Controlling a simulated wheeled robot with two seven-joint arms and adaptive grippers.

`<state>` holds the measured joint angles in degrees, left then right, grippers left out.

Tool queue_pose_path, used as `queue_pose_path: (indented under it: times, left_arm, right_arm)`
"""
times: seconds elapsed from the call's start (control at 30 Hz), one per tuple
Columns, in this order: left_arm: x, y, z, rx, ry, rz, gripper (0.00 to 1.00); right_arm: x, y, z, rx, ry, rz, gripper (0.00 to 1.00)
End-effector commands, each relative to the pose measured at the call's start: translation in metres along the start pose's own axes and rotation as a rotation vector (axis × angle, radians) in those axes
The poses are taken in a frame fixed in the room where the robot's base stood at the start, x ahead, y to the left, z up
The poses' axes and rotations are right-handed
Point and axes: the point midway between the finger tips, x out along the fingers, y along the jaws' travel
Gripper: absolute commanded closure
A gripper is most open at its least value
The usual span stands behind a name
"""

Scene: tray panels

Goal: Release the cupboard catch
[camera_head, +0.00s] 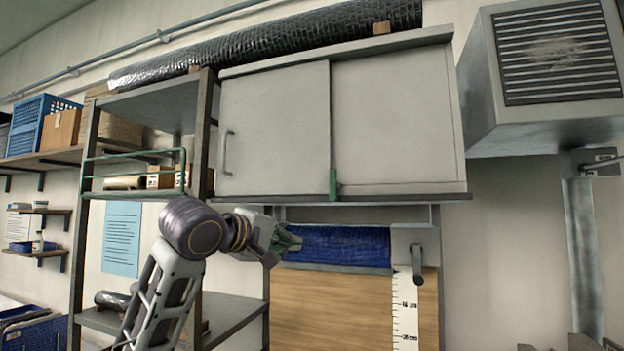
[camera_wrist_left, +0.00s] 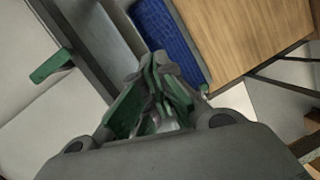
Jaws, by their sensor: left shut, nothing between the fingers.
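The grey wall cupboard (camera_head: 395,115) has two flat doors, and the left door (camera_head: 272,125) carries an upright bar handle (camera_head: 226,152). The green catch (camera_head: 334,185) stands upright at the cupboard's lower edge, where the two doors meet. It also shows in the left wrist view (camera_wrist_left: 52,66), at the left, apart from my fingers. My left gripper (camera_head: 293,241) is below the cupboard, lower and to the left of the catch. Its green fingers are shut and empty in the left wrist view (camera_wrist_left: 156,66). My right gripper is out of view.
A blue roll (camera_head: 335,246) and a crank handle (camera_head: 417,264) sit just below the cupboard, above a wooden panel (camera_head: 335,305). A grey vented box (camera_head: 545,80) is at the right. Shelving (camera_head: 205,140) with a green rail stands at the left.

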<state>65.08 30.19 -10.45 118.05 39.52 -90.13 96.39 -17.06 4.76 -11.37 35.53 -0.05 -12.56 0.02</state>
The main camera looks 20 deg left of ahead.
Motion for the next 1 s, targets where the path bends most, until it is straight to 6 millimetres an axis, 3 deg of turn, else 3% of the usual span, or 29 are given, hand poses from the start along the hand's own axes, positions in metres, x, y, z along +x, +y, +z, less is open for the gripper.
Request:
queue_pose_path:
  times: [0.27,0.6,1.0]
  left_arm:
    - [-0.034,0.05,-0.014,-0.09,0.01,0.073,1.0]
    - [-0.076,0.1,-0.026,-0.197,0.008,0.152,1.0]
    - [-0.093,0.117,-0.03,-0.238,0.004,0.18,1.0]
  right_arm:
    - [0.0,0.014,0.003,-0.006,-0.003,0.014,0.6]
    - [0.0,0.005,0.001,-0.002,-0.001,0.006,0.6]
    - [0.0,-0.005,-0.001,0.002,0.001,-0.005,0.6]
